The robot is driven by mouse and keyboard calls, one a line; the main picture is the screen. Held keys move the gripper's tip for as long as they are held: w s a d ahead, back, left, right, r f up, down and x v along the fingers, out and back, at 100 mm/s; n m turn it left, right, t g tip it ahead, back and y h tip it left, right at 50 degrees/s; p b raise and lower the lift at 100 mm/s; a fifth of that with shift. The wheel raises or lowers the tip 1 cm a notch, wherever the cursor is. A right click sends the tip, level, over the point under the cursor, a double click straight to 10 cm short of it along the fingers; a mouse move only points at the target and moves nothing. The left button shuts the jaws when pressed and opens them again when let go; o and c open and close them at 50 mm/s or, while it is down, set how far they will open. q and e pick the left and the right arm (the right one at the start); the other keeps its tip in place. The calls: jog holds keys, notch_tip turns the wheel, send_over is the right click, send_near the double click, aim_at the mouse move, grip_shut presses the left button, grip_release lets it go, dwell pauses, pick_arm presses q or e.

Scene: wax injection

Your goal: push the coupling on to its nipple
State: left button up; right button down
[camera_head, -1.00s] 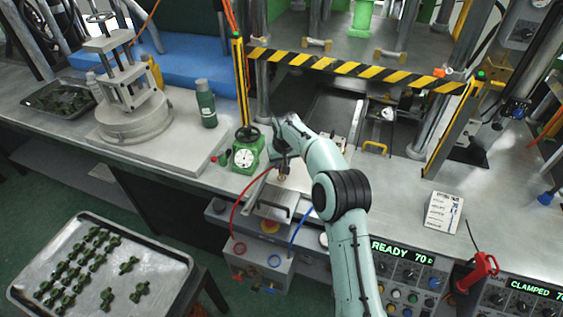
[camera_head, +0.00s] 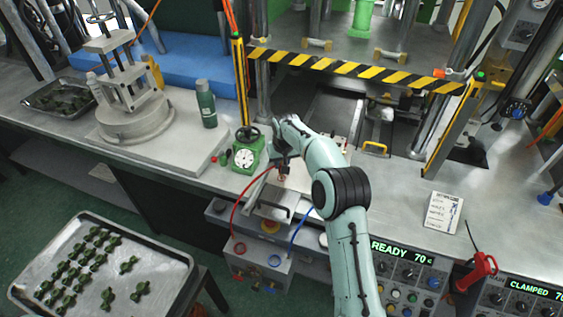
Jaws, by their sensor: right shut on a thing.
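My right gripper (camera_head: 283,170) reaches in over the metal die plate (camera_head: 270,209) at the bench's front edge, just right of the green gauge block. It is shut on a small coupling, mostly hidden by the fingers. A small copper-coloured part (camera_head: 282,179) shows just below the fingertips; I cannot tell whether it belongs to the coupling or the nipple. The red hose (camera_head: 237,198) rises from the grey box to the gripper. The nipple cannot be made out, so whether coupling and nipple touch is unclear. My left gripper is not in view.
The green gauge block (camera_head: 246,155) stands close left of the gripper. A blue hose (camera_head: 299,231) runs up from the grey box (camera_head: 256,270). A green bottle (camera_head: 206,104) stands farther left. A striped barrier (camera_head: 350,69) crosses behind. The bench right of my arm is mostly clear.

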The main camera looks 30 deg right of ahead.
jog(key=shift+f, duration=0.25)
jog(key=shift+f, duration=0.3)
jog(key=shift+f, duration=0.75)
jog(key=c, duration=0.9)
grip_release()
jog(key=shift+o, duration=0.2)
jog(key=v, duration=1.3)
jog(key=shift+r, duration=0.25)
